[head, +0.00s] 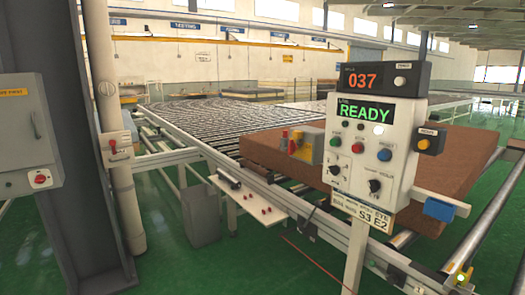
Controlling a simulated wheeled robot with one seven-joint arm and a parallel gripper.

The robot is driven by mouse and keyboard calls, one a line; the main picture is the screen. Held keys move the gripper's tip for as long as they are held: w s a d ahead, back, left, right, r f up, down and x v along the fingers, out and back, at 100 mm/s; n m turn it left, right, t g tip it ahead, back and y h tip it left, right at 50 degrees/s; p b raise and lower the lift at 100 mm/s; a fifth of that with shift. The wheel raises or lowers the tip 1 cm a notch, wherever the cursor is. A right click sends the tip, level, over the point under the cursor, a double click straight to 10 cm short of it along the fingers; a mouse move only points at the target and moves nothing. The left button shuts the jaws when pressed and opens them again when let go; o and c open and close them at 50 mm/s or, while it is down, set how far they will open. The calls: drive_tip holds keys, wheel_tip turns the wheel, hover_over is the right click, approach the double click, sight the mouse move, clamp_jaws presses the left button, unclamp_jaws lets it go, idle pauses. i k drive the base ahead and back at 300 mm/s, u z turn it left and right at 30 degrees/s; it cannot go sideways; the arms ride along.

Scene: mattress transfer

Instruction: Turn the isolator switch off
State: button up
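No label that I can read names the isolator switch. A grey wall cabinet (26,135) at the far left carries a red rotary switch (40,179) on a pale plate near its lower right. A small white box (115,148) with a red handle (113,146) is fixed to the pale post right of the dark column. A white control panel (368,150) stands at centre right, with black rotary knobs and several coloured buttons, and its display reads READY. The switch positions are too small to read. My gripper does not show.
A roller conveyor (190,122) runs behind the panel, with a brown mattress-like block (460,160) on it. A thick dark column (85,200) stands between cabinet and post. A grey bin (201,217) stands under the conveyor edge. Green floor (170,270) is open at front centre.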

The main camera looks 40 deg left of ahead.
sight(293, 147)
drive_tip(key=u, duration=1.45)
